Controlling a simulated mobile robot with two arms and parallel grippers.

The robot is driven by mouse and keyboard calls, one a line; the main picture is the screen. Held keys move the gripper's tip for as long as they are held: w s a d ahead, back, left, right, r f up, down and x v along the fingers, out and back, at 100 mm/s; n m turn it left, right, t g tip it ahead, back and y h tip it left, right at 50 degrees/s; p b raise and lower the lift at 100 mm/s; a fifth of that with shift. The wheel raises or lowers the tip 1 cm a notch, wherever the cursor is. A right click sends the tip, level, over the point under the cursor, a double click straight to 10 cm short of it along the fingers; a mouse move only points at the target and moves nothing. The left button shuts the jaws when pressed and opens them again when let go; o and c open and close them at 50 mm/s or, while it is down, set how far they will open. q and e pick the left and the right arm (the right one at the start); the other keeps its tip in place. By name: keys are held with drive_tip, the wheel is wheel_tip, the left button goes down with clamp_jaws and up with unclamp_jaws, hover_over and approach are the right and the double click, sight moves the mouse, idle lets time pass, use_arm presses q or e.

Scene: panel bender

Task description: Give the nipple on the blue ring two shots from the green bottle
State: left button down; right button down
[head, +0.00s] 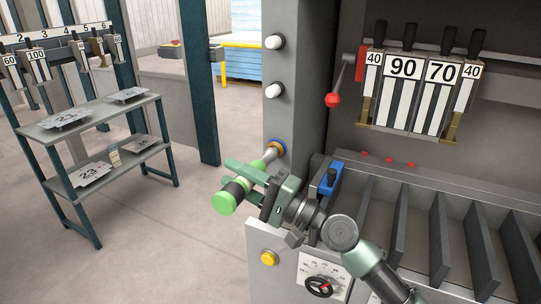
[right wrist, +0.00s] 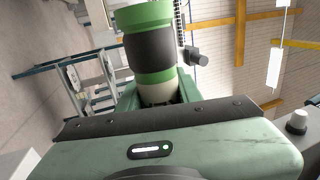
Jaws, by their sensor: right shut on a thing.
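The green bottle (head: 237,187) has a black band and a grey spout. My right gripper (head: 258,180) is shut around it in front of the machine's grey column. The bottle lies tilted, its green base toward the lower left and its spout toward the upper right. The blue ring (head: 284,144) sits on the column just beyond the spout tip, with an orange inner part. The tip overlaps the ring in the picture; I cannot tell whether it touches the nipple, which is hidden. The right wrist view shows the bottle (right wrist: 149,45) upright between the fingers. My left gripper is out of view.
Two white knobs (head: 273,90) stick out of the column above the ring. A yellow button (head: 269,258) and a dial (head: 319,287) are below. A red-knobbed lever (head: 333,99) and numbered tools (head: 403,68) are at right. A shelf rack (head: 90,124) stands left, with clear floor between.

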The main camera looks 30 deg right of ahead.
sight(213, 198)
drive_tip(key=shift+s+a+p, duration=0.7)
drive_tip(key=shift+a+p, duration=0.05)
drive_tip(key=shift+a, duration=0.1)
idle(0.4)
drive_tip(key=s+a+p, duration=0.1)
drive_tip(key=a, duration=0.1)
drive_tip(key=s+a+p, duration=0.2)
drive_tip(key=shift+s+a+r, duration=0.2)
drive_tip(key=shift+s+a+f+p, duration=0.15)
drive_tip(key=shift+s+a+p, duration=0.55)
drive_tip(key=shift+a, duration=0.25)
drive_tip(key=shift+f, duration=0.1)
